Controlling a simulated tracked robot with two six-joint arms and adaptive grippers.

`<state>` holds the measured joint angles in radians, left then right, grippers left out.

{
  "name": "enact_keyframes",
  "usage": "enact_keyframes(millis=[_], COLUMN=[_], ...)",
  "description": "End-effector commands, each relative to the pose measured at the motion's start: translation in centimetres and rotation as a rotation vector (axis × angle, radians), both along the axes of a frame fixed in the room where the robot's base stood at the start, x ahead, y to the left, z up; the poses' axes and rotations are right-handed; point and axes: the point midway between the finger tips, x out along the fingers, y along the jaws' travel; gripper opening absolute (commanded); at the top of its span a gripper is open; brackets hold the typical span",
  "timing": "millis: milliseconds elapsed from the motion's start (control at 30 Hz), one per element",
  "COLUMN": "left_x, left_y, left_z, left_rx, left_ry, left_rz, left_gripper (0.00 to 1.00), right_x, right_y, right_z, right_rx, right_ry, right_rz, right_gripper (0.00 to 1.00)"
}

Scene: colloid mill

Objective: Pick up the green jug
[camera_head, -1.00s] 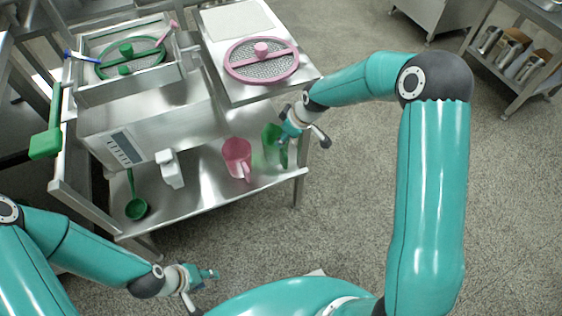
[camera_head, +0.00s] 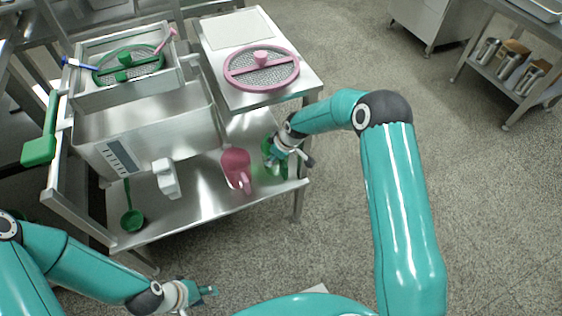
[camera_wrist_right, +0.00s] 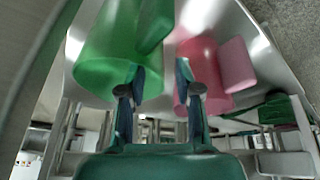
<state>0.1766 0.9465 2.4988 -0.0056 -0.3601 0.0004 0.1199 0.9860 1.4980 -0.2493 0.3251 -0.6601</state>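The green jug (camera_head: 283,170) stands on the lower steel shelf, partly hidden behind my right gripper (camera_head: 288,158) in the head view. In the right wrist view, the green jug (camera_wrist_right: 105,55) fills the upper left, with its handle near the top middle. My right gripper (camera_wrist_right: 157,85) is open there, its left finger overlapping the jug's side; contact cannot be told. My left gripper (camera_head: 200,298) is open and empty, low in the head view, partly cut off.
A steel box (camera_head: 150,118) and a white handled item (camera_head: 166,178) are left of the jugs, with a green ladle (camera_head: 132,218). A pink-rimmed sieve (camera_head: 262,80) lies on the upper top. Open floor lies to the right.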

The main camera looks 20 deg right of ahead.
Motion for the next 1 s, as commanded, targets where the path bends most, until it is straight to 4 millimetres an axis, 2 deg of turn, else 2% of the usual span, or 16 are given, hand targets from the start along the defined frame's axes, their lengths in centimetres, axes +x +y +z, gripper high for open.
enact_keyframes(millis=[200, 300, 600, 800, 1000], left_x=[0.0, 0.0, 0.0, 0.0, 0.0], left_y=[0.0, 0.0, 0.0, 0.0, 0.0], left_z=[-0.7, -0.8, -0.8, -0.8, -0.8], left_rx=[0.000, 0.000, 0.000, 0.000, 0.000], left_ry=[0.000, 0.000, 0.000, 0.000, 0.000], left_rz=[0.000, 0.000, 0.000, 0.000, 0.000], left_gripper=[0.40, 0.40, 0.40, 0.40, 0.40], right_x=[0.8, 1.2, 1.3, 1.3, 1.3], right_y=[0.6, 0.8, 0.9, 0.8, 0.8], right_z=[-3.2, -4.1, -4.4, -4.4, -4.4], right_rx=[0.000, 0.000, 0.000, 0.001, 0.001], right_ry=[0.002, 0.000, 0.000, 0.000, 0.000], right_rz=[-0.001, -0.001, -0.001, -0.002, -0.002], right_gripper=[0.34, 0.34, 0.34, 0.00, 0.00])
